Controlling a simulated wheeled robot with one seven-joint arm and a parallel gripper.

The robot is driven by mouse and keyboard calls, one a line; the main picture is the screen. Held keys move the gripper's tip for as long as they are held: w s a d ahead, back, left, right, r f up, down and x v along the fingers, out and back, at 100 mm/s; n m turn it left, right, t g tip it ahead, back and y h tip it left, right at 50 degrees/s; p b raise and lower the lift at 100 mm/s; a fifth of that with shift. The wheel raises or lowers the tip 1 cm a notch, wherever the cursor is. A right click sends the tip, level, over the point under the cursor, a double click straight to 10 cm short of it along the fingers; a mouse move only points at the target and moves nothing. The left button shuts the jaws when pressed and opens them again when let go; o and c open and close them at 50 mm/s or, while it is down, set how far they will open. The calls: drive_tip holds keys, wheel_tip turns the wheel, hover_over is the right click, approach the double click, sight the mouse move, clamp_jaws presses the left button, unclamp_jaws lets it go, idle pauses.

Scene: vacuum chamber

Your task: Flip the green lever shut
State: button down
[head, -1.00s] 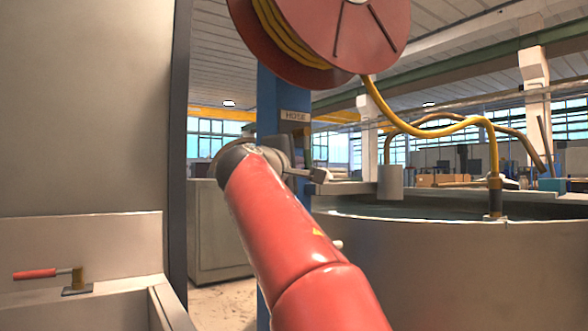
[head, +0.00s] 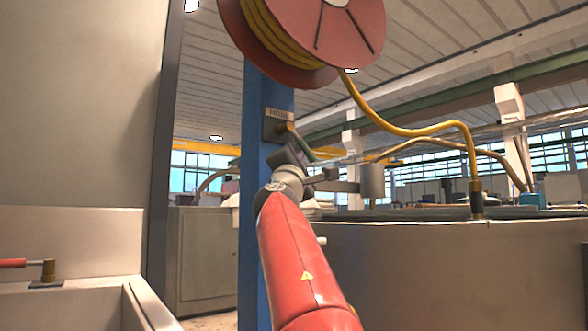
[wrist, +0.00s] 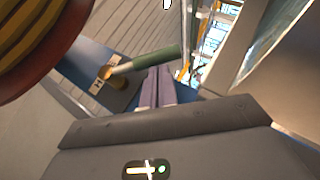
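The green lever (head: 302,147) sticks out down and to the right from a brass valve (head: 283,127) on the blue column (head: 255,190). In the wrist view the lever (wrist: 155,59) runs from the valve (wrist: 109,71) across, just beyond my fingertips. My gripper (head: 296,156) is at the lever in the head view. In the wrist view its two fingers (wrist: 157,72) lie side by side with almost no gap, so it looks shut and empty. I cannot tell whether the fingertips touch the lever.
A red reel (head: 310,35) with yellow hose hangs above the valve. A large round tank (head: 440,270) stands at right. A red-handled lever (head: 15,263) is at lower left. A grey cabinet (head: 205,260) stands behind.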

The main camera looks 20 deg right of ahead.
drive_tip(key=shift+w+d+r+p, duration=0.15)
drive_tip(key=shift+d+r+p, duration=0.15)
drive_tip(key=shift+d, duration=0.3)
drive_tip(key=shift+w+d+r+p, duration=0.1)
drive_tip(key=shift+d+r+p, duration=0.15)
drive_tip(key=shift+d, duration=0.35)
drive_tip(key=shift+w+d+r+p, duration=0.25)
drive_tip(key=shift+d+r+p, duration=0.95)
drive_tip(key=shift+p, duration=0.05)
drive_tip(key=shift+r, duration=0.1)
drive_tip(key=b+v, duration=0.5)
drive_tip(key=v, duration=0.1)
drive_tip(key=shift+s+a+f+b, duration=0.15)
drive_tip(key=shift+s+f+b, duration=0.05)
drive_tip(key=shift+f+b, duration=0.2)
drive_tip(key=shift+s+a, duration=0.35)
drive_tip(key=shift+s, duration=0.05)
drive_tip(key=shift+s, duration=0.1)
